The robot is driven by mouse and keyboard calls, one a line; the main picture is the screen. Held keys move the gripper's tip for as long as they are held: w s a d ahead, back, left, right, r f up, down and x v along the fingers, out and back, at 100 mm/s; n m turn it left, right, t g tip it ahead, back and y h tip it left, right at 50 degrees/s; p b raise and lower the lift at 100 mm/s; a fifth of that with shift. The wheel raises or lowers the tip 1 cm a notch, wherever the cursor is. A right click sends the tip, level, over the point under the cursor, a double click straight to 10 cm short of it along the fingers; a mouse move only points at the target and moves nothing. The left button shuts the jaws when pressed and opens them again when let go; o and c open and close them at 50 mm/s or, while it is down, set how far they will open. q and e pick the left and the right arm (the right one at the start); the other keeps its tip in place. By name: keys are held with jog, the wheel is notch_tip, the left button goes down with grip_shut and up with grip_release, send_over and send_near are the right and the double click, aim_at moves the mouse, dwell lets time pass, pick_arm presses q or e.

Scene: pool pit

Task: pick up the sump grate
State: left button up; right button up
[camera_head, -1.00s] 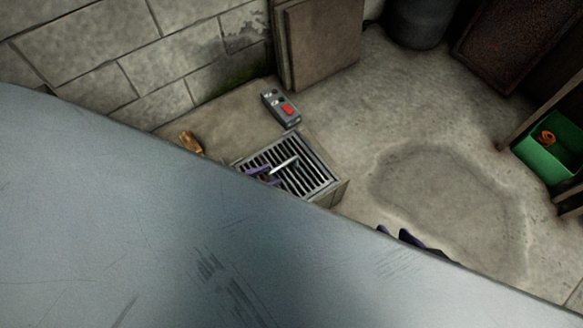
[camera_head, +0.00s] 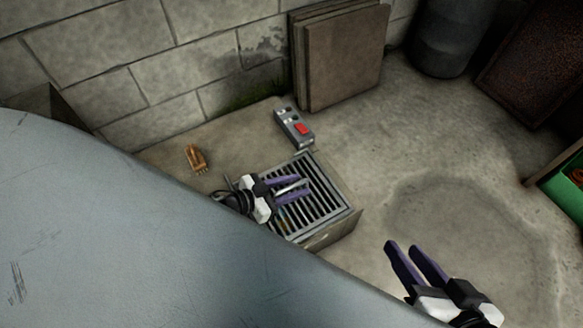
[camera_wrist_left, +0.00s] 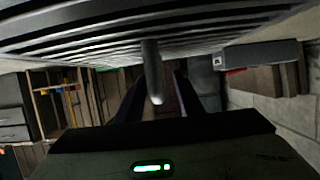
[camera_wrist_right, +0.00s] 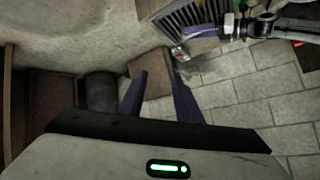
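The sump grate (camera_head: 328,207) is a grey slatted square on top of a low box by the wall. Its pale upright handle (camera_head: 291,187) stands near the middle. My left gripper (camera_head: 303,191) is open over the grate, its purple fingers on either side of the handle. In the left wrist view the grate (camera_wrist_left: 110,32) spans the top, and the handle (camera_wrist_left: 152,75) lies between the fingers with visible gaps. My right gripper (camera_head: 403,246) is open and empty, in front of and to the right of the box. The grate also shows in the right wrist view (camera_wrist_right: 190,20).
A grey box with a red button (camera_head: 296,128) lies behind the grate, and a small brown brush (camera_head: 195,158) to its left. Boards (camera_head: 345,60) lean on the wall. A dark barrel (camera_head: 450,38) and green bin (camera_head: 567,190) stand right. Floor between is clear.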

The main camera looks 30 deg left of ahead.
pick_arm(q)
jog(key=b+x, duration=0.1)
jog(key=x, duration=0.1)
jog(key=shift+w+d+f, duration=0.15)
jog(key=shift+w+d, duration=0.05)
jog(key=shift+w, duration=0.2)
grip_shut()
pick_arm(e)
jog(key=shift+a+r+y, duration=0.35)
jog(key=shift+r+y, duration=0.05)
jog(key=shift+r, duration=0.3)
pick_arm(q)
jog(key=shift+r, duration=0.25)
pick_arm(e)
jog(key=shift+f, duration=0.15)
